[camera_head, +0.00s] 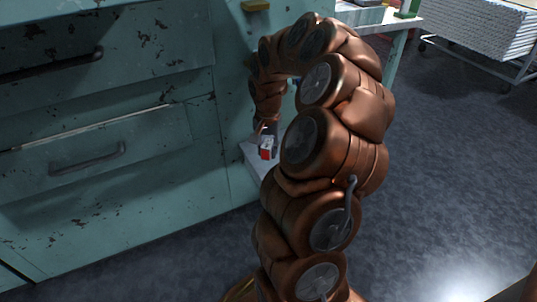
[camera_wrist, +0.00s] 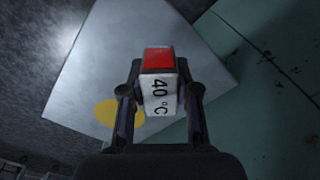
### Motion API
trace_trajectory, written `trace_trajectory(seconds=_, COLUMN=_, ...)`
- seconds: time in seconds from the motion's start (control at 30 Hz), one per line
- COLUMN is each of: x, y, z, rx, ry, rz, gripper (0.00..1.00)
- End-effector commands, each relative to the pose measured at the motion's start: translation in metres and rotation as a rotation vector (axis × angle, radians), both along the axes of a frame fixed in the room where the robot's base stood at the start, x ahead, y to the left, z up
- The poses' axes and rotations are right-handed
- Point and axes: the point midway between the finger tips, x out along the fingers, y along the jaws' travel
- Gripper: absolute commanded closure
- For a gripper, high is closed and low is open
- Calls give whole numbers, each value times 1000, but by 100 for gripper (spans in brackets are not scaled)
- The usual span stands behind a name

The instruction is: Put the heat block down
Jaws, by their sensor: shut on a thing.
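The heat block (camera_wrist: 159,92) is a small red and white block with "40 °C" on its white face. In the wrist view it sits between the two fingers of my gripper (camera_wrist: 160,95), which is shut on it. A pale surface (camera_wrist: 215,75) with a yellow round spot (camera_wrist: 107,112) lies beneath the block. I cannot tell whether the block touches that surface.
A worn teal cabinet (camera_head: 110,200) with drawers stands left of the pale surface (camera_head: 254,157). A teal table (camera_head: 395,50) stands behind my arm. A wheeled rack with white slats (camera_head: 490,28) is at the back right. The grey floor (camera_head: 440,170) at right is open.

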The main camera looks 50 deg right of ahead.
Motion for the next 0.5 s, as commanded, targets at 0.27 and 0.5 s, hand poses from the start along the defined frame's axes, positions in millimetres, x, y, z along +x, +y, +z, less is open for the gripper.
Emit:
trace_trajectory(seconds=0.27, x=2, y=-4, z=-32, rx=1, ry=2, rz=1, gripper=100)
trace_trajectory(seconds=0.5, x=2, y=-5, z=-36, rx=-1, ry=0, rz=0, gripper=100)
